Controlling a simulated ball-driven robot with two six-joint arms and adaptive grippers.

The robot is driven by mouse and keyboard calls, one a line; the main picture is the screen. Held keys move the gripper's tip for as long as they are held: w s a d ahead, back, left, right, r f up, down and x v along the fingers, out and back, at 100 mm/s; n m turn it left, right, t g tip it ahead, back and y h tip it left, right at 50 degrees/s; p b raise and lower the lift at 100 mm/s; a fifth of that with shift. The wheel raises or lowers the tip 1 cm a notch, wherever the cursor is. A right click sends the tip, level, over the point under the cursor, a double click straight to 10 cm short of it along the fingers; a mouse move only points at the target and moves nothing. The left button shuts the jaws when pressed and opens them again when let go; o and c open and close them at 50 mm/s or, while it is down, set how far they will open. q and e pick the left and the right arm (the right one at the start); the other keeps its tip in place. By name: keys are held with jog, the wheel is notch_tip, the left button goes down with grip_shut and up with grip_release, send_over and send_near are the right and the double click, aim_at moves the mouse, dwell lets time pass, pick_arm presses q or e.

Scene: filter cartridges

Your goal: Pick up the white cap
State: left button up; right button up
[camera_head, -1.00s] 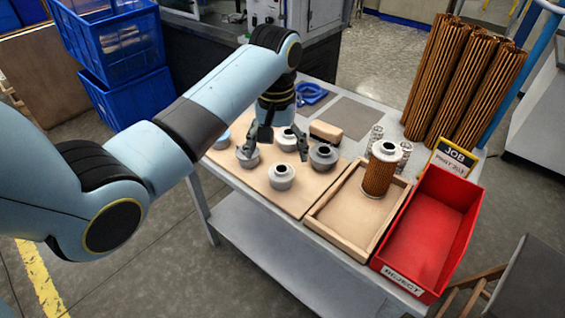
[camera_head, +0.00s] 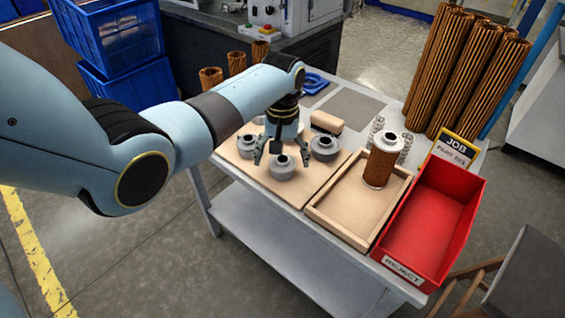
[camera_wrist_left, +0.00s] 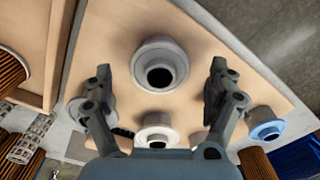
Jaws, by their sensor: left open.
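My left gripper (camera_head: 282,157) is open and empty above the assembly board (camera_head: 232,156). In the head view a pale grey cap (camera_head: 282,167) with a dark hole sits just below its fingertips. In the left wrist view this cap (camera_wrist_left: 160,65) lies between the two spread fingers, apart from both. Grey caps stand left (camera_head: 247,144) and right (camera_head: 324,147) of the gripper. A bluish cap (camera_wrist_left: 265,125) shows beyond one finger in the wrist view. My right gripper is out of view.
A wooden tray (camera_head: 320,213) with an upright filter cartridge (camera_head: 381,165) stands to the right, beside a red reject bin (camera_head: 470,195). A brush (camera_head: 326,122) lies behind the caps. Tall pleated filters (camera_head: 470,75) stand at the back right.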

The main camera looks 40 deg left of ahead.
pick_arm(q)
jog(key=c, duration=1)
jog(key=shift+c, duration=0.2)
